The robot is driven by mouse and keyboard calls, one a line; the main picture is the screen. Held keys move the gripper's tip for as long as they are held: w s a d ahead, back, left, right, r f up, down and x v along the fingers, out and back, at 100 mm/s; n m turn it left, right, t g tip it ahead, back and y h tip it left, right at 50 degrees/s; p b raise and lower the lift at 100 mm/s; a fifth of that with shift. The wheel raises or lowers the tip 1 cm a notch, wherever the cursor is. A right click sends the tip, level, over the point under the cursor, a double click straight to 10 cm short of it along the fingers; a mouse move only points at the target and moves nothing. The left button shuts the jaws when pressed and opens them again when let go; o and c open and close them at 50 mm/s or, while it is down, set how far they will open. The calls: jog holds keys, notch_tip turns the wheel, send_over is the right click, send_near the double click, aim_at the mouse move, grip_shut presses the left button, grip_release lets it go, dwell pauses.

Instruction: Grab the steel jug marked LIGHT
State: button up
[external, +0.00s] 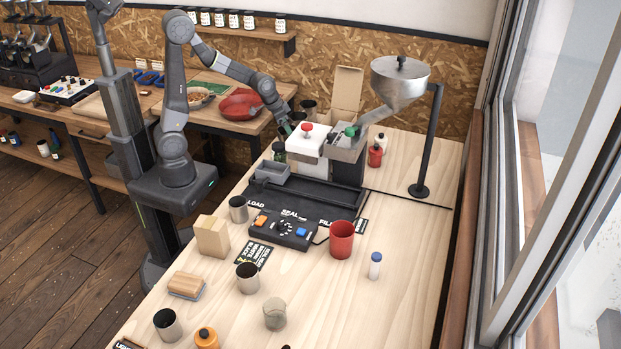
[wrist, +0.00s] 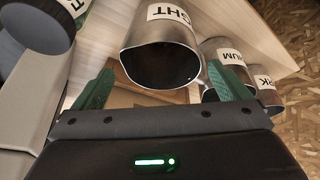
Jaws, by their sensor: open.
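The steel jug marked LIGHT (wrist: 165,62) shows in the wrist view with its open mouth facing the camera. Only the letters "GHT" of its white label are in frame, upside down. My gripper (wrist: 160,80) is open, with one green finger to each side of the jug's mouth and small gaps showing. I cannot tell how far the fingers reach along the jug. In the external view my gripper (external: 285,127) is at the back, left of the white sealing machine. I cannot make out the LIGHT label there.
In the wrist view, two more labelled jugs stand close right: one reading "DIUM" (wrist: 228,58) and one ending in "RK" (wrist: 265,80). A dark-mouthed container (wrist: 35,25) is upper left. Externally, the white machine (external: 306,138) and hopper (external: 400,80) are to the gripper's right.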

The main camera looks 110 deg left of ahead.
jog(key=shift+x, duration=2.3)
jog(key=shift+s+a, duration=0.15)
jog(key=c, duration=1.2)
jog(key=shift+o, duration=0.2)
jog(key=shift+s+r, duration=0.1)
